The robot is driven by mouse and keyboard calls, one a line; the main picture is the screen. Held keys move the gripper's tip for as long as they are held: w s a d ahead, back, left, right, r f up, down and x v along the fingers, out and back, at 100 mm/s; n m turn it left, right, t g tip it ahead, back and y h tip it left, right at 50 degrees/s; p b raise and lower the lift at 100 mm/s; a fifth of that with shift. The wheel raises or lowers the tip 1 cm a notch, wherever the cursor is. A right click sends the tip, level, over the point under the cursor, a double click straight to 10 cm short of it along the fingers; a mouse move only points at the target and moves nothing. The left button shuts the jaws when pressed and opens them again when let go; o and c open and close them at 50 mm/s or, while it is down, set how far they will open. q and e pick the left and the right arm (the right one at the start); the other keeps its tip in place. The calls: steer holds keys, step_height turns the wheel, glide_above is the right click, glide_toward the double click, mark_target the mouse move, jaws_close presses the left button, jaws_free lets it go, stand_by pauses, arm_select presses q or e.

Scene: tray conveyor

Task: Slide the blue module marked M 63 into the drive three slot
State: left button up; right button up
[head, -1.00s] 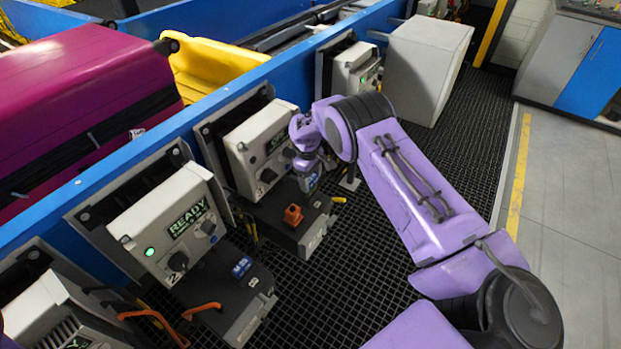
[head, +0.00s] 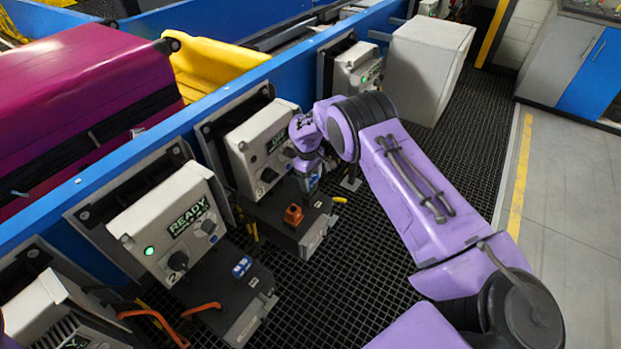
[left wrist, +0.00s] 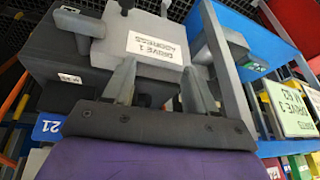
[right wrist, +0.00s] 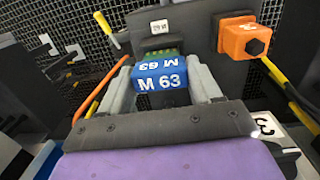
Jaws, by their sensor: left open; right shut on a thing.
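The blue module marked M 63 (right wrist: 160,78) is between the fingers of my right gripper (right wrist: 165,85), which is shut on it. Its green connector end faces a dark drive box (right wrist: 185,25) with an orange plug (right wrist: 243,38). I cannot tell how far the module is in the slot. In the head view my right gripper (head: 308,172) is at the drive three box (head: 272,218), below the panel numbered 3 (head: 262,150); the module is mostly hidden. My left gripper (left wrist: 160,85) is open before a grey part labelled DRIVE 1 ADDRESS (left wrist: 155,45).
The drive two panel (head: 170,220) reads READY with a green light; its box holds a blue module (head: 241,267). A card reading DRIVE 3 M 63 (left wrist: 288,108) shows in the left wrist view. A blue rail (head: 120,150) runs behind the panels. Mesh floor lies in front.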

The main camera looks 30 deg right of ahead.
steer(key=shift+d+f, duration=0.1)
steer(key=shift+f, duration=0.2)
